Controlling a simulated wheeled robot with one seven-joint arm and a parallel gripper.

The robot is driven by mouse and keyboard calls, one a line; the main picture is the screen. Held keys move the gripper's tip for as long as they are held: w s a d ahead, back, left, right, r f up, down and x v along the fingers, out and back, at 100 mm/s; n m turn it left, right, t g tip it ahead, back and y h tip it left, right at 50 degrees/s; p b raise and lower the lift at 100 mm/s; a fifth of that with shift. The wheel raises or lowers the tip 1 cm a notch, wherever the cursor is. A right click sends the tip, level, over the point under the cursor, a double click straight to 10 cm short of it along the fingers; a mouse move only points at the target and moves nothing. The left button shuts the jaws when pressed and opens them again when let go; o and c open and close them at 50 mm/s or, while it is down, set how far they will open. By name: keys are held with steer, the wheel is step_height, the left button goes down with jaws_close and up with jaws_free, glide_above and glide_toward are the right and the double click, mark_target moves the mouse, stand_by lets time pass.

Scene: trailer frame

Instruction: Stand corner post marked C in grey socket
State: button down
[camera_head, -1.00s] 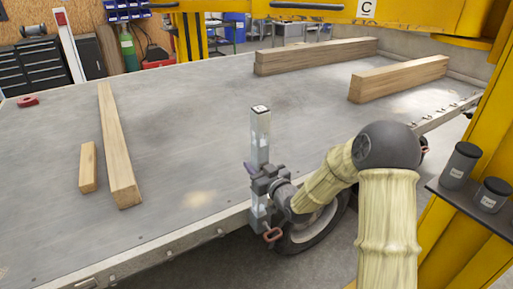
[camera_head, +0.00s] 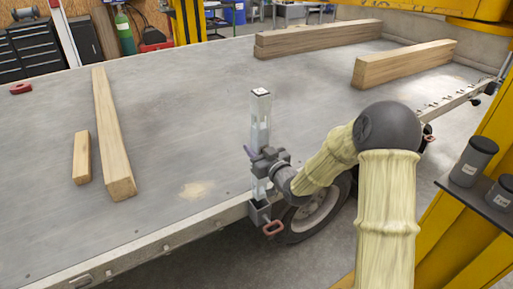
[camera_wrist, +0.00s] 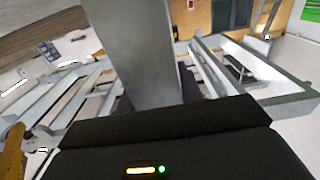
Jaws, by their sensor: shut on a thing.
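The corner post (camera_head: 261,106) is a pale grey metal bar with a dark mark on its top, too small to read. It stands about upright at the near edge of the trailer bed. My gripper (camera_head: 262,163) is shut on its middle or lower part. The grey socket (camera_head: 259,212) is on the bed's side rail, directly below the post, with a red handle beside it. The post's lower end meets the socket mouth in the picture; I cannot tell how deep it sits. In the wrist view the post (camera_wrist: 143,55) rises in front of the dark gripper body.
The trailer bed (camera_head: 190,120) carries a long timber (camera_head: 112,135) and a short block (camera_head: 82,157) at left, and two thick beams (camera_head: 405,64) at back right. A yellow column with a shelf of grey canisters (camera_head: 473,160) stands at right. A wheel (camera_head: 315,210) is below.

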step_height(320, 180, down, 12)
steer(key=b, duration=0.8)
steer(key=shift+w+f, duration=0.15)
stand_by(0.9)
stand_by(0.5)
steer(key=c, duration=0.9)
jaws_free()
steer(key=shift+o, duration=0.3)
steer(key=shift+f, duration=0.1)
steer(key=shift+d, duration=0.1)
steer(key=p+v, duration=0.5)
steer(key=v, duration=1)
steer(key=shift+d+r, duration=0.3)
